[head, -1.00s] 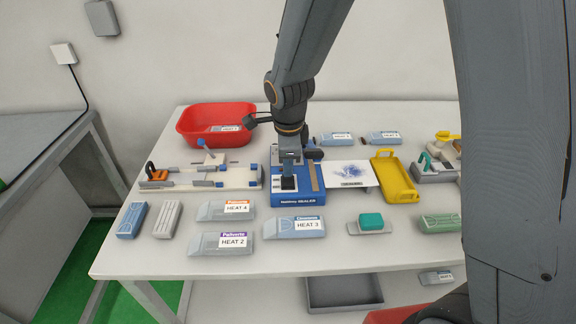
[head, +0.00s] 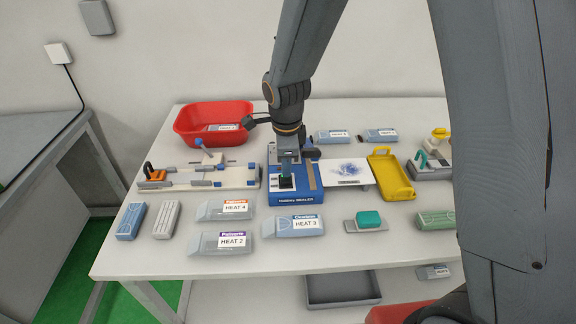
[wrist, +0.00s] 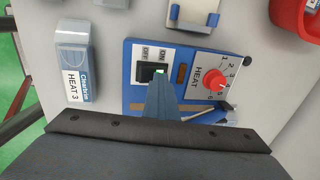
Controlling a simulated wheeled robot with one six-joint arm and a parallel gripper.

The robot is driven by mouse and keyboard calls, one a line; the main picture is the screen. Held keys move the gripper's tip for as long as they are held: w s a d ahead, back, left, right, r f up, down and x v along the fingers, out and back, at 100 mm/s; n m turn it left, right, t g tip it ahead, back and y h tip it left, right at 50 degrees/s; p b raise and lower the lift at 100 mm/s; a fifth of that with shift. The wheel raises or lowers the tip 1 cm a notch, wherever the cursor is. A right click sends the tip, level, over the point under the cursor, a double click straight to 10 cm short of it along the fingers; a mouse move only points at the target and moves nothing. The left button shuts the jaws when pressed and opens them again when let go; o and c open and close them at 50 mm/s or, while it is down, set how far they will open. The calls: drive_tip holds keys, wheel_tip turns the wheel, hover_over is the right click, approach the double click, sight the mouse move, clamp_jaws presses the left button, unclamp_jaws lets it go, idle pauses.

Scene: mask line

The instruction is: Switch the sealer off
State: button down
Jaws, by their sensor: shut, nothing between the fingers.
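The sealer (head: 297,198) is a blue box on the table, labelled along its front edge. In the head view my gripper (head: 286,170) points down over the sealer.
A white sheet (head: 347,172) and a yellow tray (head: 390,176) stand right of the sealer. A white jig (head: 238,178) and a red bin (head: 213,124) are left. Packs labelled HEAT 3 (head: 293,226), HEAT 4 (head: 225,210) and HEAT 2 (head: 220,243) lie in front.

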drive_tip(key=shift+s, duration=0.2)
drive_tip(key=shift+s+a, duration=0.1)
drive_tip(key=shift+s, duration=0.55)
drive_tip(key=shift+r, duration=0.1)
drive_tip(key=shift+r+p, duration=0.55)
drive_tip(key=shift+p, duration=0.1)
wheel_tip(320, 180, up, 12)
drive_tip(key=s, duration=0.3)
drive_tip(key=shift+r+b, duration=0.25)
drive_tip(key=shift+b, duration=0.05)
drive_tip(key=shift+w+f+b, duration=0.1)
drive_tip(key=shift+w+b, duration=0.05)
drive_tip(key=shift+b, duration=0.2)
drive_tip(key=w+b, duration=0.1)
drive_tip(key=b, duration=0.6)
drive_tip(key=shift+w+f, duration=0.1)
drive_tip(key=shift+f, duration=0.05)
